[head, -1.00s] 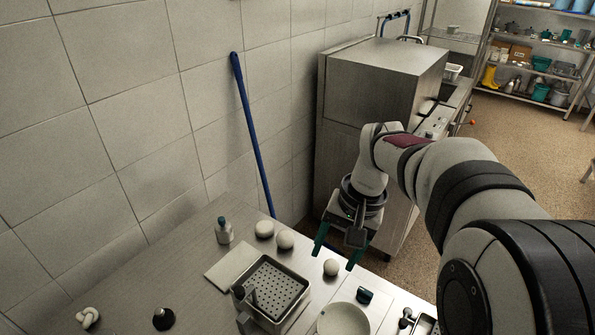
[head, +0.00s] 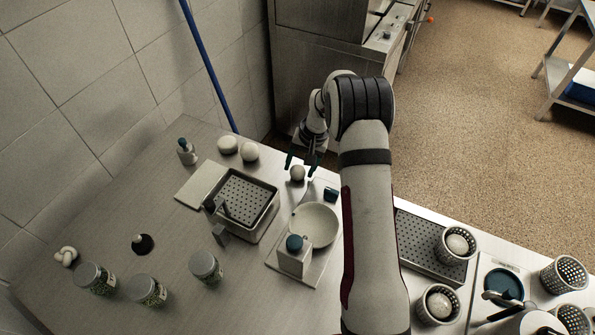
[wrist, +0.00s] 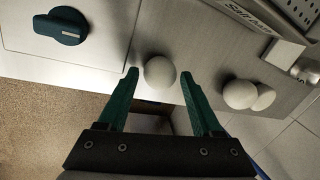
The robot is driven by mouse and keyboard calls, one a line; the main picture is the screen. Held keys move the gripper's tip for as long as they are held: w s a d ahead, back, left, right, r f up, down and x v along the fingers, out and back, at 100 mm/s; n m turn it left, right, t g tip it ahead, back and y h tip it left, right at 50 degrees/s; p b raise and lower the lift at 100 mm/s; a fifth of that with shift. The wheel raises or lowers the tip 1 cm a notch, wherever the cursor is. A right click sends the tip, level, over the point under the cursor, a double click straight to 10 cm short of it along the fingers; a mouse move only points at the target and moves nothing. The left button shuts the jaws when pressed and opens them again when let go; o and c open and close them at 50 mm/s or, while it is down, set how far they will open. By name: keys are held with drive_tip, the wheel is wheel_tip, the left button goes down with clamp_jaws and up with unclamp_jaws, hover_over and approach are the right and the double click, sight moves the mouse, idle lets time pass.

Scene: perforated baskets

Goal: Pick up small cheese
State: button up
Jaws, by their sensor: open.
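A small round white ball (head: 297,174), seemingly the small cheese, lies near the far edge of the steel counter. My gripper (head: 300,163) is open just above or behind it. In the wrist view the ball (wrist: 160,72) appears between the tips of my two green fingers (wrist: 159,78), with gaps at both sides. I cannot tell how much height separates them. Two more white balls (head: 228,145) (head: 249,151) lie to the left, close together; they also show right of my gripper in the wrist view (wrist: 240,93).
A perforated tray (head: 246,198), a pale bowl (head: 315,224) and a dark teal knob (head: 331,194) stand near the ball. A small bottle (head: 187,152) is at the left. Perforated baskets (head: 438,303) are at the right. The counter's left middle is mostly clear.

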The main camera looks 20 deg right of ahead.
drive_tip(key=shift+w+a+f, duration=0.1)
drive_tip(key=shift+f, duration=0.6)
clamp_jaws()
drive_tip(key=shift+r, duration=0.1)
